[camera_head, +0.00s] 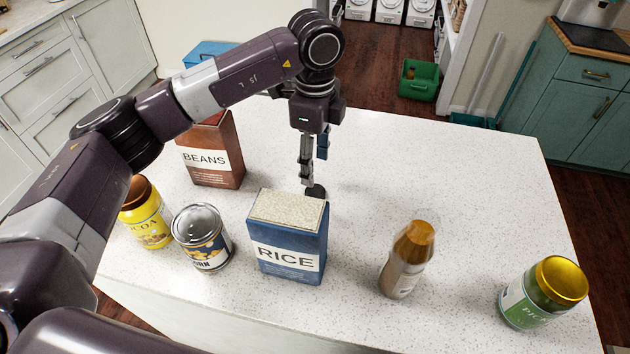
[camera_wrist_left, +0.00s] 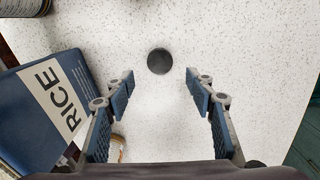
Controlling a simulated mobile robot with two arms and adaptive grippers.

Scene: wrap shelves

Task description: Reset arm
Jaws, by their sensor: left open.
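My left arm reaches in from the left over the speckled white counter (camera_head: 455,170). My left gripper (camera_head: 313,172) points down behind the blue rice box (camera_head: 288,240), with its fingers apart and nothing between them. In the left wrist view the open fingers (camera_wrist_left: 160,80) frame bare counter and a small dark disc beyond their tips. The dark disc (camera_head: 316,191) lies on the counter behind the rice box. The rice box (camera_wrist_left: 45,115) shows at the left of the wrist view, beside the fingers. My right gripper is not in view.
A beans box (camera_head: 212,155), a yellow cocoa container (camera_head: 147,220) and a corn can (camera_head: 203,240) stand at the left. A brown-capped bottle (camera_head: 405,265) and a green jar (camera_head: 535,300) stand at the right. The counter's back right is clear. A green crate (camera_head: 418,82) sits on the floor.

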